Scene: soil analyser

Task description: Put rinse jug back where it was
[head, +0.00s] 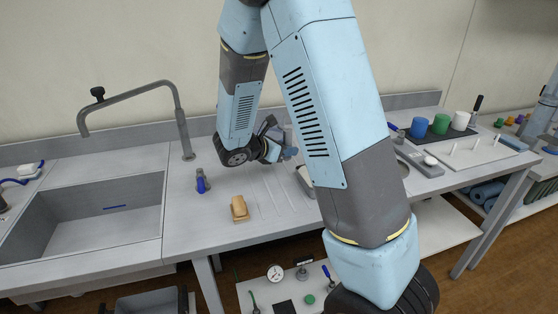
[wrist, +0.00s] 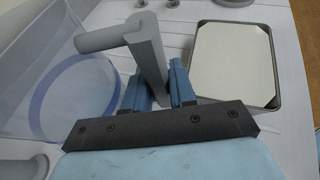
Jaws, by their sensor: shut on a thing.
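The rinse jug (wrist: 65,70), a clear bluish vessel with a grey handle (wrist: 150,62), fills the left of the wrist view. My gripper (wrist: 158,90) is shut on the handle, with a blue finger on each side of it. The jug's body lies to the left of the fingers, and its upper part runs out of the picture. In the head view my gripper (head: 282,150) is over the counter right of the tap; my own arm hides much of that area and the jug is hard to make out there.
A grey tray with a pale surface (wrist: 239,65) stands just right of the fingers. On the grooved drainer are a blue-and-grey bottle (head: 202,182) and a tan block (head: 239,208). The tap (head: 181,115) and sink (head: 85,215) are left. Coloured cups (head: 440,124) stand far right.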

